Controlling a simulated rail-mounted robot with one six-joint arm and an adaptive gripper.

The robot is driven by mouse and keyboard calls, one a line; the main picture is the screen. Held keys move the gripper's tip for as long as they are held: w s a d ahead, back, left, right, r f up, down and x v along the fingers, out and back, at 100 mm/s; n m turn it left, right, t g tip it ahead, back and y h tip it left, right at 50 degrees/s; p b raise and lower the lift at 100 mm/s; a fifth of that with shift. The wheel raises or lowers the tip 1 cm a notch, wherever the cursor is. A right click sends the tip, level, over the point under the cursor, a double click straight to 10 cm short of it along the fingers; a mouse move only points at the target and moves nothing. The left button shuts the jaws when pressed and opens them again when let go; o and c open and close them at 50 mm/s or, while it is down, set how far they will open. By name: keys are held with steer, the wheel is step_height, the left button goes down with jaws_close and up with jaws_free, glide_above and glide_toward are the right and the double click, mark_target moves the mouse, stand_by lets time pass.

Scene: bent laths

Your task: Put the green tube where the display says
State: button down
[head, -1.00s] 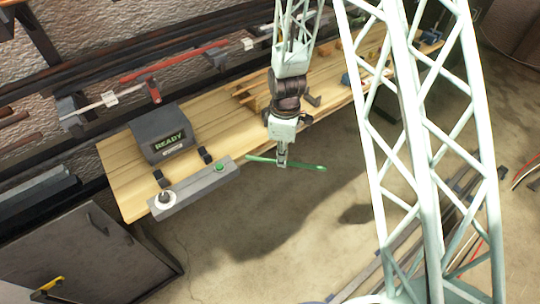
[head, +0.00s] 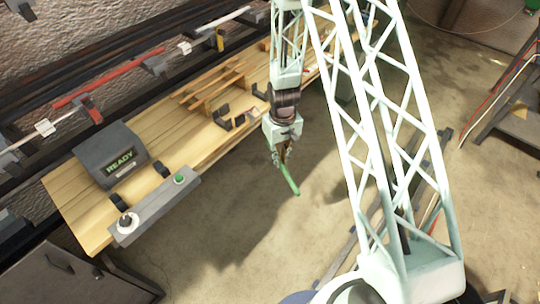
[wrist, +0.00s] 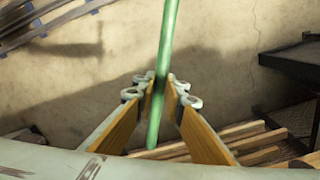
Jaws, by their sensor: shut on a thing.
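The green tube (head: 291,182) is in my gripper (head: 283,160), held in the air over open floor in front of the bench. In the head view it slants down to the right. In the wrist view the tube (wrist: 168,45) runs up between the two fingers of my gripper (wrist: 161,88), which are shut on it. A grey display box (head: 110,152) on the left of the bench shows READY in green letters; a smaller line below is too small to read.
A grey control bar with a green button (head: 180,180) and a white knob (head: 127,223) lies along the bench's (head: 75,200) front edge. Dark brackets (head: 222,112) stand farther along the bench. Wall racks hold a red lath (head: 100,87). The floor (head: 240,240) below is clear.

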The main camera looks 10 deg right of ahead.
step_height(320, 180, down, 13)
steer(key=d+m+b, duration=0.2)
steer(key=b, duration=0.8)
steer(key=shift+w+d+r+b, duration=0.15)
steer(key=shift+w+d+b, duration=0.15)
steer(key=shift+d, duration=0.1)
